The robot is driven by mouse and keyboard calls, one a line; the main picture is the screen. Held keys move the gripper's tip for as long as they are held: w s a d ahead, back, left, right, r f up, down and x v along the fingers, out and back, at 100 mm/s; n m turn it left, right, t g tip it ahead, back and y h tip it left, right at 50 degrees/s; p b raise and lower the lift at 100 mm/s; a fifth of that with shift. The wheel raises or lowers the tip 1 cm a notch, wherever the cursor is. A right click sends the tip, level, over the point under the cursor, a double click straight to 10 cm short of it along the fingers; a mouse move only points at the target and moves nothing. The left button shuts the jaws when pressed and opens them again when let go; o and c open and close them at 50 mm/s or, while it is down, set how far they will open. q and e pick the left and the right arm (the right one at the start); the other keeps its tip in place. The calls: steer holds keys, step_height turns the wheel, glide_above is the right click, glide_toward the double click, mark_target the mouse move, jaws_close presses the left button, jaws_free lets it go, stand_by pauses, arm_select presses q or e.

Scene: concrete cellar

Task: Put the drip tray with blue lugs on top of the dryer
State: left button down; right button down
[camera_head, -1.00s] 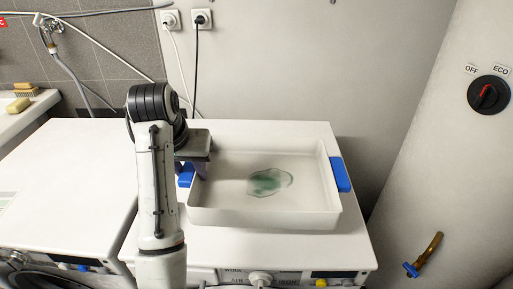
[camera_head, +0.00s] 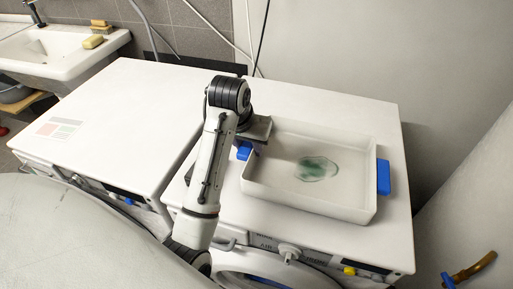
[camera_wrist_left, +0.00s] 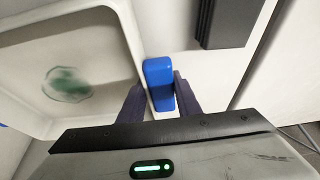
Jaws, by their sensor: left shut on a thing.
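The drip tray (camera_head: 310,199) is a shallow white rectangular tray with a blue lug (camera_head: 383,177) on its right end and another blue lug (camera_head: 244,151) on its left end. A small greenish puddle lies in it. It is level over the right white machine (camera_head: 395,228); whether it touches the top I cannot tell. My left gripper (camera_head: 250,144) is at the left lug. In the left wrist view, my left gripper's fingers (camera_wrist_left: 159,97) are on both sides of that lug (camera_wrist_left: 158,80), shut on it. My right gripper is not in view. Which machine is the dryer I cannot tell.
A second white machine (camera_head: 110,105) stands to the left, its top clear except for a flat printed label (camera_head: 60,128). A sink (camera_head: 65,50) with sponges is at the far left. A brass pipe with a blue tap (camera_head: 470,270) sticks out at the lower right.

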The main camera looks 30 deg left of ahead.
arm_select(q)
steer(key=shift+w+f, duration=0.1)
steer(key=shift+f, duration=0.25)
steer(key=c, duration=1.3)
jaws_free()
steer(key=shift+f, duration=0.1)
